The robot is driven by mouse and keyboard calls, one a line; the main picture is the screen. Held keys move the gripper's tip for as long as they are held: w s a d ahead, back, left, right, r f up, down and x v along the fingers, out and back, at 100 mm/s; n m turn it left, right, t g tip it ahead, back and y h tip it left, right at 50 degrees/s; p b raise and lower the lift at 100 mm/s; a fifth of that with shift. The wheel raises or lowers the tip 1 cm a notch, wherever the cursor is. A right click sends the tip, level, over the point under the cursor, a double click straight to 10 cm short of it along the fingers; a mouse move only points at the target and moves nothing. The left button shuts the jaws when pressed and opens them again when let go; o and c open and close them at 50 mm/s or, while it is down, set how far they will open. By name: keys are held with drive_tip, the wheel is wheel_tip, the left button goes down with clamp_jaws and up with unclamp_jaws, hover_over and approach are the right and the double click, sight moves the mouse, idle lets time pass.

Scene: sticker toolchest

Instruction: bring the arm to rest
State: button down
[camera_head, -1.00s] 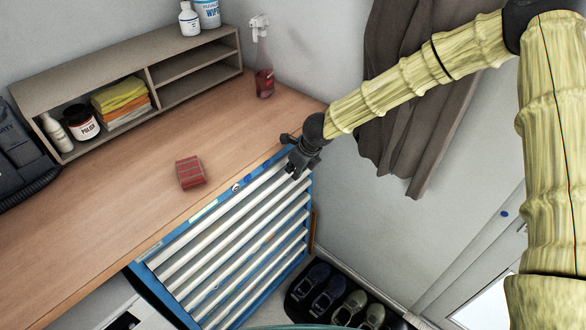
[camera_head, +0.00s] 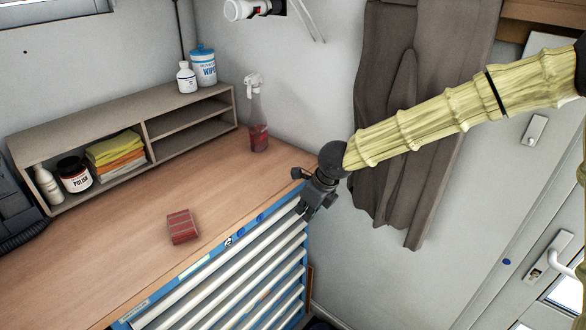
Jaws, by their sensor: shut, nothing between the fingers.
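My gripper (camera_head: 318,207) is at the end of my yellow, bamboo-textured arm, which reaches in from the right. It is shut and empty, pointing down, in front of the right end of the blue tool chest (camera_head: 125,322) with white drawers. It looks apart from the drawers, though the exact gap is hard to tell. A red block-like item (camera_head: 182,227) lies on the wooden top (camera_head: 120,262), well to the left of my gripper.
A grey shelf (camera_head: 75,125) with cloths (camera_head: 116,153) and a polish jar (camera_head: 74,175) stands at the back. A spray bottle (camera_head: 257,125) stands right of it. A dark curtain (camera_head: 385,110) hangs behind my arm. A door (camera_head: 540,240) is at the right.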

drive_tip(key=s+d+f+n+h+b, duration=0.1)
drive_tip(key=s+d+f+n, duration=0.25)
drive_tip(key=s+f, duration=0.4)
drive_tip(key=s+d+f+n+g+h+b, duration=0.15)
drive_tip(key=s+f+n, duration=0.35)
drive_tip(key=f, duration=0.5)
drive_tip(key=s+d+f+n+h, duration=0.2)
drive_tip(key=s+d+f+n, duration=0.15)
drive_tip(key=s+f, duration=0.4)
drive_tip(key=s+d+f+n, duration=0.1)
drive_tip(key=s+f+n, duration=0.2)
drive_tip(key=s+n, duration=0.2)
drive_tip(key=s+d+f+n+g+y+b, duration=0.1)
drive_tip(key=s+f+n, duration=0.3)
drive_tip(key=s, duration=0.5)
drive_tip(key=s+d+f+n+b, duration=0.1)
drive_tip(key=s+d+f+n, duration=0.2)
drive_tip(key=s+n, duration=0.2)
drive_tip(key=s, duration=0.2)
drive_tip(key=shift+s+d+f+n+g, duration=0.15)
drive_tip(key=shift+s+f+n+g, duration=0.15)
drive_tip(key=shift+f+g, duration=0.1)
